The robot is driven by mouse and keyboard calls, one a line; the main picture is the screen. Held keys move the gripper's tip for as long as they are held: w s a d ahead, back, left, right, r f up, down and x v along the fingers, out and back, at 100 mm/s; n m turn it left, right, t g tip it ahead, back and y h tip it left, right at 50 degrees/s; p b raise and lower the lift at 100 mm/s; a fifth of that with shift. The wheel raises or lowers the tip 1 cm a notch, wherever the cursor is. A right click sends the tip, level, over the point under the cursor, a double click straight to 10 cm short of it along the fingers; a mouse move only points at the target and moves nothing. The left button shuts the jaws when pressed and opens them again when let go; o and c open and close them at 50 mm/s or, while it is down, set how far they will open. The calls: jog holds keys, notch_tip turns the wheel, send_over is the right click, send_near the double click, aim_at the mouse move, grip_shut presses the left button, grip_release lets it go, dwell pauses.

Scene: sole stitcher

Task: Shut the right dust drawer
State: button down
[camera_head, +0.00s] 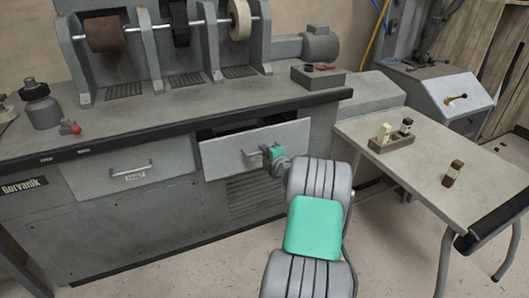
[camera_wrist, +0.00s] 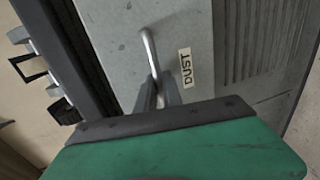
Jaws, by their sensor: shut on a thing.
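The right dust drawer (camera_head: 240,150) is a grey front with a bar handle, under the bench top. It stands out from the bench, with a dark gap above its front. In the wrist view its front (camera_wrist: 122,38) carries a DUST label (camera_wrist: 186,67) and a metal handle (camera_wrist: 149,48). My gripper (camera_head: 268,153) is at this handle and shut on it; in the wrist view the fingers (camera_wrist: 162,92) meet the handle's near end. The left dust drawer (camera_head: 130,172) is flush with the bench. My gripper hides part of the right drawer's label in the head view.
The bench top (camera_head: 200,112) overhangs the drawers and carries a shaft with wheels and a small control box (camera_head: 318,77). Floor is bare in front.

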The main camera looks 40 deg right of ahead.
jog(key=b+x, duration=0.4)
jog(key=x, duration=0.1)
jog(key=r+b+x, duration=0.1)
jog(key=b+x, duration=0.1)
jog(key=shift+w+d+f, duration=0.1)
jog(key=shift+w, duration=0.25)
jog(key=shift+w+d, duration=0.15)
jog(key=shift+w, duration=0.15)
jog(key=shift+r, duration=0.45)
jog(key=c, duration=1.8)
grip_release()
jog(key=shift+w+f, duration=0.1)
jog(key=shift+w, duration=0.05)
jog(key=o, duration=0.3)
